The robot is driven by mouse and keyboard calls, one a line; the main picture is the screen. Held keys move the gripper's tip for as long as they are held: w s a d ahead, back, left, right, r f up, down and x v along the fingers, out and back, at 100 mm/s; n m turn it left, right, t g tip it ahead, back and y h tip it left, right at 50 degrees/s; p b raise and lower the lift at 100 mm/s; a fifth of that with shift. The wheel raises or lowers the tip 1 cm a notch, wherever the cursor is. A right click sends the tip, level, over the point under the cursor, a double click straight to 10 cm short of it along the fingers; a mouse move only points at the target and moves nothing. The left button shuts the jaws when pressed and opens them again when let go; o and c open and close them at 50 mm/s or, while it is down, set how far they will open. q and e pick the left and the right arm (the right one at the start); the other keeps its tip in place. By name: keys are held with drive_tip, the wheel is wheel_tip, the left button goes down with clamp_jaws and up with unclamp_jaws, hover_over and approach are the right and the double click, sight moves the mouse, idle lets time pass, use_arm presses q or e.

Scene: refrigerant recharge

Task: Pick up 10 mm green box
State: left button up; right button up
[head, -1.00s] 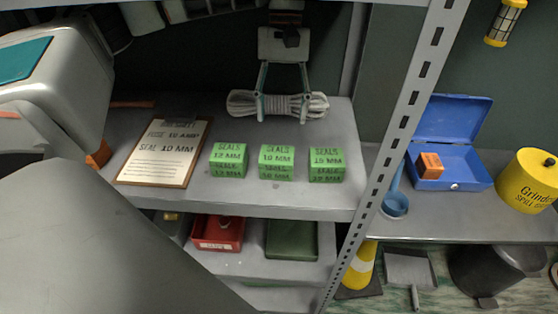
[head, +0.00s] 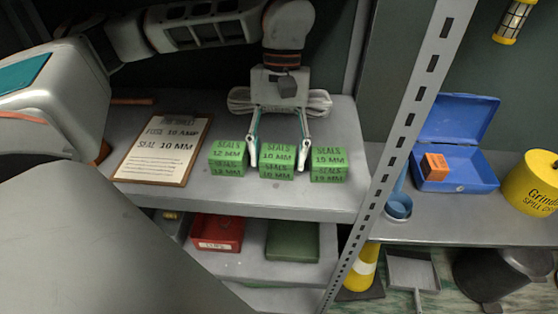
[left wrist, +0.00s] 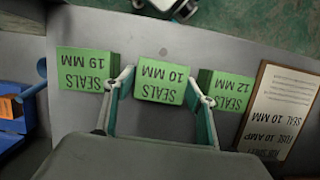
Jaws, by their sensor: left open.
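The green box marked SEALS 10 MM (head: 277,163) stands on the grey shelf, in the middle of a row of three. It also shows in the left wrist view (left wrist: 161,81), its label upside down. My left gripper (head: 278,158) is open, one finger on each side of this box. In the left wrist view its fingertips (left wrist: 162,86) lie in the gaps beside the box; I cannot tell whether they touch it. The 12 mm green box (head: 228,159) is on the left and another green box, marked 19 MM (left wrist: 86,70), is on the right (head: 328,165). My right gripper is not seen.
A clipboard (head: 160,150) reading FUSE 10 AMP, SEAL 10 MM lies left of the boxes. A coiled rope (head: 318,101) is behind my gripper. A slotted metal post (head: 398,160) stands on the right, with an open blue case (head: 470,176) beyond it. The gaps between boxes are narrow.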

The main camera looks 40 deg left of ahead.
use_arm(q)
drive_tip(key=shift+s+f, duration=0.1)
drive_tip(key=shift+f, duration=0.15)
drive_tip(key=c, duration=0.9)
drive_tip(key=shift+d+r, duration=0.1)
